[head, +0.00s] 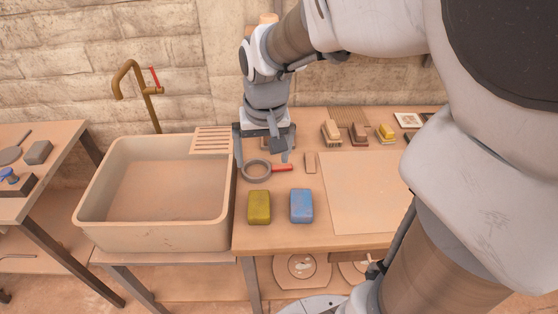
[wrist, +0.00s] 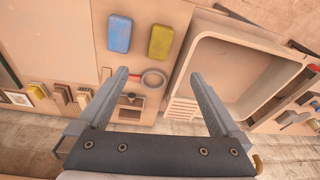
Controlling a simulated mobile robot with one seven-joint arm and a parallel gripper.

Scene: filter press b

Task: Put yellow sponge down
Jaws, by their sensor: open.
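The yellow sponge (head: 259,207) lies flat on the wooden table near its front left corner, just right of the sink. It also shows in the wrist view (wrist: 161,42), beyond my fingertips. A blue sponge (head: 301,206) lies beside it to the right, with a small gap between them; the wrist view shows it too (wrist: 119,34). My gripper (head: 262,148) is over the back left of the table, behind the sponges. In the wrist view my gripper (wrist: 160,75) has its two fingers wide apart, with nothing held between them. Neither sponge touches the fingers.
The deep sink (head: 152,242) stands left of the sponges, with a brass tap (head: 150,95) behind. A round strainer with a red handle (head: 257,169) lies behind the sponges. A pale board (head: 365,195) covers the table to the right. Several brushes and blocks (head: 357,132) line the back.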

